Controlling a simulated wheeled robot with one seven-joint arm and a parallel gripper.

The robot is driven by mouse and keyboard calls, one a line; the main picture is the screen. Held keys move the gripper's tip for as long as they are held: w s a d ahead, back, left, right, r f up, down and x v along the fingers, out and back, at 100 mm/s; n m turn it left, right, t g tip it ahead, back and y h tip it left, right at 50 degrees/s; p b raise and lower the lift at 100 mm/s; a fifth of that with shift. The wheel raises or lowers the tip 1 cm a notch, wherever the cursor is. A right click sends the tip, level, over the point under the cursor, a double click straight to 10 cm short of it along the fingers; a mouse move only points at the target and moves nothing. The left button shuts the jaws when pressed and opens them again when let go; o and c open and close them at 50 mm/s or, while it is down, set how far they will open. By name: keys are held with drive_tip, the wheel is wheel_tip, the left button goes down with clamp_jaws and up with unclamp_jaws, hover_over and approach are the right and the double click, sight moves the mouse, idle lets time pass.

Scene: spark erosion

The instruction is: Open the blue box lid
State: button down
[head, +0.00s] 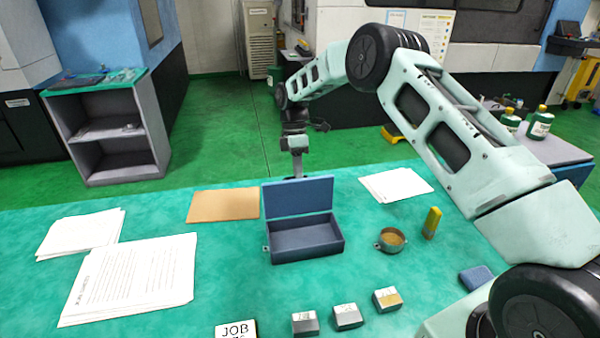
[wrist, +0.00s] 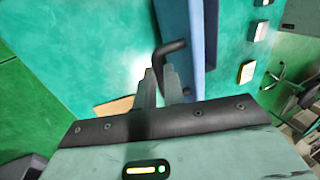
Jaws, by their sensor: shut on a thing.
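The blue box (head: 305,240) stands open on the green table in the head view, its empty inside showing. Its lid (head: 298,197) stands raised, roughly upright, along the box's far edge. The lid also shows on edge in the wrist view (wrist: 208,50). A dark bent handle (wrist: 172,47) sticks out from the lid. My gripper (wrist: 163,82) is shut on this handle, which runs down between the fingers. In the head view my gripper (head: 297,172) is behind the lid, its tips mostly hidden.
A brown board (head: 223,205) and paper sheets (head: 130,280) lie left of the box. A round tin (head: 391,240) and a yellow object (head: 432,223) stand to its right. Small blocks (head: 347,317) sit in front. More papers (head: 396,185) lie at the back right.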

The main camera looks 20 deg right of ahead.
drive_tip(key=w+f, duration=0.1)
drive_tip(key=w+f+b, duration=0.1)
drive_tip(key=f, duration=0.1)
drive_tip(key=shift+w+d, duration=0.3)
drive_tip(key=shift+w, duration=0.05)
drive_tip(key=shift+w+d, duration=0.1)
drive_tip(key=shift+d, duration=0.05)
drive_tip(key=c, duration=1.7)
unclamp_jaws()
drive_tip(key=shift+f, duration=0.1)
drive_tip(key=shift+o, duration=1)
drive_tip(key=shift+w+f, duration=0.2)
drive_tip(key=shift+w, duration=0.05)
drive_tip(key=shift+r, duration=0.2)
drive_tip(key=shift+r, duration=0.1)
drive_tip(key=b+v, duration=0.1)
drive_tip(key=v, duration=0.6)
drive_tip(key=shift+r, duration=0.1)
